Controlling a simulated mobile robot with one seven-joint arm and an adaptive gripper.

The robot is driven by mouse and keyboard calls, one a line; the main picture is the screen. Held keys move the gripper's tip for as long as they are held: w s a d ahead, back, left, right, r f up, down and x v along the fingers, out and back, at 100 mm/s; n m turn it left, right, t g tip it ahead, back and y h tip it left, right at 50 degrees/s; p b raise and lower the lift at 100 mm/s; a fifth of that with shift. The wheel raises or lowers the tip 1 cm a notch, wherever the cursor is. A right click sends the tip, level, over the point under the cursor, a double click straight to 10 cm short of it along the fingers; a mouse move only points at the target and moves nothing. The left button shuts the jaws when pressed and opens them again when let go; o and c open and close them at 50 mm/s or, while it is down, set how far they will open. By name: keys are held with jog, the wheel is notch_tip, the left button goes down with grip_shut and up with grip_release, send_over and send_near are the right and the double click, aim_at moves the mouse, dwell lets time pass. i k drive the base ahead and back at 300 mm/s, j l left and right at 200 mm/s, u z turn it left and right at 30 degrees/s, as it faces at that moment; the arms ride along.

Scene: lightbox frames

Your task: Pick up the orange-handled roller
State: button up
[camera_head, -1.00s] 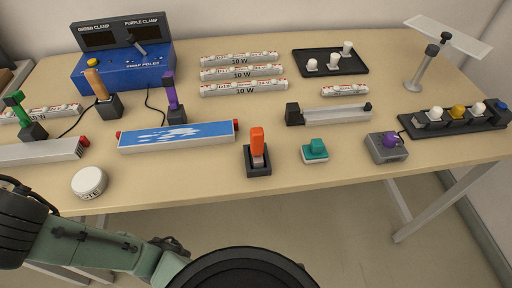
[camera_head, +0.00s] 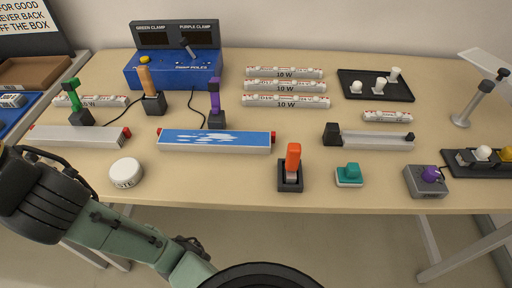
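An upright bright orange handle (camera_head: 293,156) stands in a small dark holder (camera_head: 290,182) near the front edge of the table, right of centre. It fits the orange-handled roller, but its lower end is hidden in the holder, so I cannot see a roller head. A tan-orange handle (camera_head: 145,78) also stands upright in a dark block farther back on the left. My green-grey arm crosses the lower left, in front of the table. My gripper is not in view.
A teal block (camera_head: 349,175) and a grey box with a purple knob (camera_head: 426,181) stand right of the orange handle. A blue-topped long box (camera_head: 215,141) lies to its left, and a white round tub (camera_head: 126,173) farther left. Bare tabletop (camera_head: 220,185) lies between.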

aim_at(290, 167)
jog(key=k+j+z, duration=0.25)
jog(key=z, duration=0.15)
jog(key=k+j+z, duration=0.35)
jog(key=k+z, duration=0.25)
jog(key=z, duration=0.15)
